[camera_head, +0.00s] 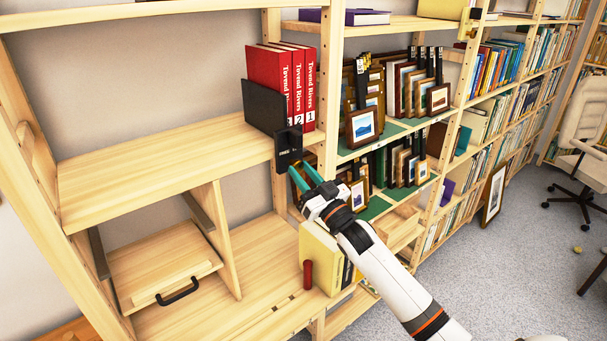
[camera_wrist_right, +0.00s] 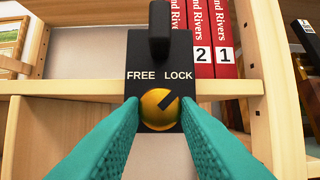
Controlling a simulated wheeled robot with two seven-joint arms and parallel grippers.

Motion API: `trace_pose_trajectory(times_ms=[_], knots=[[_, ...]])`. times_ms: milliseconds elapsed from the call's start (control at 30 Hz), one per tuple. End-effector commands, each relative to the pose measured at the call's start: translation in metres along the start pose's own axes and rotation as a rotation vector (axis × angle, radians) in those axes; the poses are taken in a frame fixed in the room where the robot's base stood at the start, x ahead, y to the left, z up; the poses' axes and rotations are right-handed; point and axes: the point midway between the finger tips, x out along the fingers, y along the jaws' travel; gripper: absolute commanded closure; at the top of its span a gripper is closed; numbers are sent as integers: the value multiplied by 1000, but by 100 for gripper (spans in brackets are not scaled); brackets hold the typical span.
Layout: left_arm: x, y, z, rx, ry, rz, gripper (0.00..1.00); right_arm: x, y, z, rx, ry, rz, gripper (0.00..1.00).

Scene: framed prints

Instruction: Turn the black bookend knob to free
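The black bookend (camera_head: 264,106) stands on the upper wooden shelf against the red books. Its black front plate (camera_wrist_right: 160,58) carries the words FREE at left and LOCK at right, with a dark tab at the top. Below the words is a round gold knob (camera_wrist_right: 160,108); its dark pointer mark slants up and right, toward LOCK. My right gripper (camera_wrist_right: 160,114) has its teal fingers on either side of the knob. Whether they touch it cannot be told. The right gripper also shows in the head view (camera_head: 298,178), just below the plate. My left gripper is out of view.
Red numbered books (camera_head: 285,85) stand directly right of the bookend. Framed prints (camera_head: 362,126) fill the green-lined shelves further right. A wooden upright (camera_wrist_right: 258,75) rises close to the right finger. The upper shelf (camera_head: 165,165) is bare to the left.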

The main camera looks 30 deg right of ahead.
Motion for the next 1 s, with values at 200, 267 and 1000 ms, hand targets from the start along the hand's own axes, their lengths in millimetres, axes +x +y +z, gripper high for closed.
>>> trace_pose_trajectory(times_ms=[200, 267, 1000], knots=[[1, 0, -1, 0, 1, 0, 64, 0, 0, 0, -10, 0, 4, 94], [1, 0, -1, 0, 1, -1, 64, 0, 0, 0, -21, 0, 9, 94], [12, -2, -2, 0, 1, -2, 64, 1, -7, 2, -546, 1, 226, 94]])
